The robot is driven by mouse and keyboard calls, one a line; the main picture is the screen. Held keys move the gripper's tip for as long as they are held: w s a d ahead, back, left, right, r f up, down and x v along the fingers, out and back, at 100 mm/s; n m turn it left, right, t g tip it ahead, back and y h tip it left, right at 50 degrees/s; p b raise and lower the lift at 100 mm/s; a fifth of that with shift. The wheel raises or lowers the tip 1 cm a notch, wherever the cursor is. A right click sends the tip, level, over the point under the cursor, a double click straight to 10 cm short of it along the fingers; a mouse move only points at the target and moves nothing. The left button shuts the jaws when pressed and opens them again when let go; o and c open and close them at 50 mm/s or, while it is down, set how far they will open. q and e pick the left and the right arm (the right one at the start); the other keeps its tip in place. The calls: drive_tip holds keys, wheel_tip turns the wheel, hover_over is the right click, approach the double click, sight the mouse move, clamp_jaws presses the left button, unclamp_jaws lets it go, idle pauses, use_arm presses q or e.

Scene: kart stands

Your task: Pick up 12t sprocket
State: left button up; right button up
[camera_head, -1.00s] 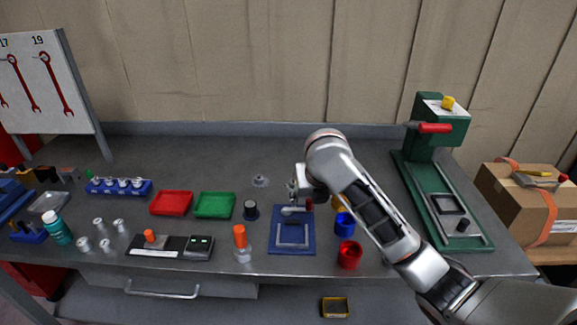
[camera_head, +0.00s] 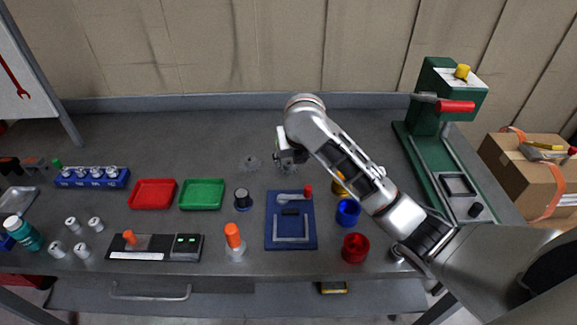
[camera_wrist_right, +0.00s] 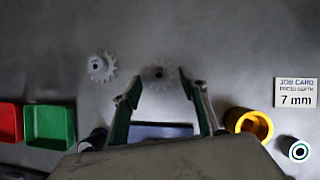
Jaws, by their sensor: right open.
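Two grey toothed sprockets lie flat on the bench. The left sprocket (camera_head: 250,163) is in the open and also shows in the right wrist view (camera_wrist_right: 101,67). The other sprocket (camera_wrist_right: 160,73) lies just ahead of and between my right gripper's fingertips in that view; in the head view it is partly behind the gripper (camera_head: 288,168). I cannot read the tooth counts, so I cannot tell which is the 12t one. My right gripper (camera_wrist_right: 160,82) is open and empty, pointing down at the bench. My left gripper is not in view.
A blue tool tray (camera_head: 291,232), a dark knob (camera_head: 242,199), red (camera_head: 152,193) and green (camera_head: 202,194) trays stand nearer the front. Yellow, blue (camera_head: 348,212) and red (camera_head: 355,248) cups stand under my right arm. A green press (camera_head: 437,110) is at right. The bench's back left is clear.

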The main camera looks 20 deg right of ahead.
sight(289, 165)
drive_tip(key=shift+x, duration=1.4)
drive_tip(key=shift+a, duration=0.1)
clamp_jaws()
drive_tip(key=shift+w+r, duration=0.1)
